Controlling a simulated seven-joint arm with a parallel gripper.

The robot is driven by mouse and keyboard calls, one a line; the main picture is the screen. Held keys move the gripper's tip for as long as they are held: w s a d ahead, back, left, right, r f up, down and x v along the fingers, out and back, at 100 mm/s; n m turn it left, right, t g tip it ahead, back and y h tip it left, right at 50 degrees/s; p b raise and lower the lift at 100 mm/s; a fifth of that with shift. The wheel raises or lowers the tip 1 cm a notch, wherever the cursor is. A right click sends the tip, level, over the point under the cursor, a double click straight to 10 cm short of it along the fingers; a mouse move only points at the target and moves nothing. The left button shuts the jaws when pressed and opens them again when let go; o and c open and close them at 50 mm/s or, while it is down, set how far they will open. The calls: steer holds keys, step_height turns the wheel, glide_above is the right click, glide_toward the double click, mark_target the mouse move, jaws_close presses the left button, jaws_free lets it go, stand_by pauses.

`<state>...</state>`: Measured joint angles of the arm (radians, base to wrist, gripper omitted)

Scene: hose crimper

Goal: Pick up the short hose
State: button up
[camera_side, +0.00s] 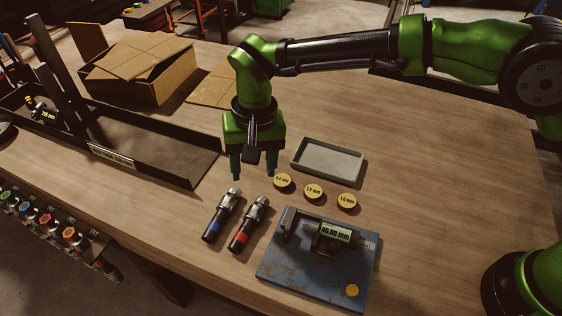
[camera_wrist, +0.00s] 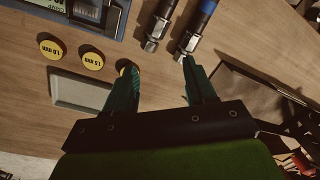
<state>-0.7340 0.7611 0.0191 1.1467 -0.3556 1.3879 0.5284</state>
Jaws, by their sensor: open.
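Two black hoses with silver metal end fittings lie side by side on the wooden table. The left hose (camera_side: 222,215) has a blue band and the right hose (camera_side: 248,224) has a red band. I cannot tell which is the shorter. My gripper (camera_side: 253,174) points down above the table, just behind the metal ends, open and empty. In the wrist view its fingers (camera_wrist: 158,64) are spread apart; the metal ends of the red-banded hose (camera_wrist: 161,18) and blue-banded hose (camera_wrist: 196,28) show just beyond the fingertips.
A blue plate with a gauge reading 46.00 mm (camera_side: 275,264) stands right of the hoses. Yellow discs (camera_side: 313,191) and a grey tray (camera_side: 329,174) lie right of my gripper. A black rack (camera_side: 150,176) and open cardboard box (camera_side: 160,90) are left.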

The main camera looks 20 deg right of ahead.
mark_target(216, 221)
steer(key=a+f+m, duration=0.1)
steer(key=a+f, duration=0.1)
steer(key=a, duration=0.1)
steer(key=s+a+f+m, duration=0.1)
steer(key=a+f, duration=0.1)
steer(key=a+f+h, duration=0.1)
steer(key=a+f, duration=0.1)
steer(key=a, duration=0.1)
steer(key=shift+s+a+f+m, duration=0.25)
steer(key=shift+s+a+m, duration=0.05)
steer(key=shift+m, duration=0.1)
steer(key=r+m, duration=0.1)
steer(key=w+a+r+m, duration=0.1)
steer(key=shift+r, duration=0.3)
steer(key=shift+s+d+m, duration=0.15)
steer(key=shift+s+m, duration=0.05)
steer(key=shift+m, duration=0.5)
steer(key=shift+f, duration=0.25)
step_height(216, 221, down, 7)
steer(key=shift+r, duration=0.1)
jaws_close()
